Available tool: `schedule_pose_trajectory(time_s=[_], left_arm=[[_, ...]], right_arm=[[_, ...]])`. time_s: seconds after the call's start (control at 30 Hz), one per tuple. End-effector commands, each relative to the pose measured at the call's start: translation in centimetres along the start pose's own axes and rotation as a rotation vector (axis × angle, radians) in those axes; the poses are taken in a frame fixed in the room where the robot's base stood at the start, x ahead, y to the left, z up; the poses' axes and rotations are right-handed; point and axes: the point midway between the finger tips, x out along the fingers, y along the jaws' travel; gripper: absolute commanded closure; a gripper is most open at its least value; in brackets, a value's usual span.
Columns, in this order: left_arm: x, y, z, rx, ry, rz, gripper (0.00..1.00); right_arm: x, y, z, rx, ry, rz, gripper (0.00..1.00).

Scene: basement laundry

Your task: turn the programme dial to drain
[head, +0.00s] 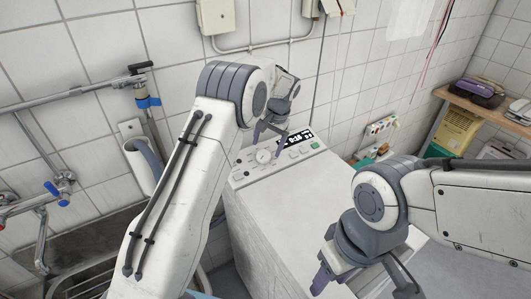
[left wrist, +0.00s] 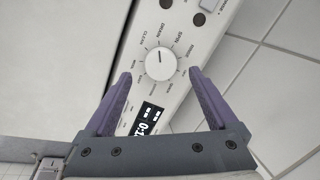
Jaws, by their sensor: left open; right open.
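The programme dial (head: 263,156) is a round white knob on the control panel of a white washing machine (head: 285,215). In the left wrist view the dial (left wrist: 160,65) lies ahead between my left fingertips, with printed labels around it. My right gripper (head: 365,283) is open and empty, low at the right.
A lit display (head: 293,138) and several buttons sit beside the dial. A tiled wall stands behind. A wooden shelf (head: 490,115) with boxes is at the far right.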

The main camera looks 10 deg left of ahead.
Motion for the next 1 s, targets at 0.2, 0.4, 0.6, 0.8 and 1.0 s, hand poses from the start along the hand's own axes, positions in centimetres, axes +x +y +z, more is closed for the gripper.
schedule_pose_trajectory(time_s=[0.2, 0.4, 0.6, 0.8, 1.0], left_arm=[[-4.2, 0.1, -0.1, 0.000, 0.005, 0.001, 0.08], [-6.1, 0.1, 0.0, 0.000, 0.002, 0.001, 0.08], [-6.3, 0.1, 0.0, 0.000, 0.000, 0.001, 0.08], [-6.7, 0.5, 0.2, 0.006, 0.002, 0.005, 0.08], [-10.8, 5.6, 4.1, 0.082, 0.025, 0.063, 0.08]], right_arm=[[0.7, 0.1, 0.0, 0.000, 0.000, 0.000, 0.50], [0.8, 0.1, 0.0, 0.000, 0.000, 0.000, 0.50], [0.8, 0.1, 0.0, 0.000, 0.000, 0.000, 0.50], [0.8, 0.1, 0.0, 0.000, 0.000, 0.000, 0.50], [0.8, 0.1, 0.0, 0.000, 0.000, 0.000, 0.50]])
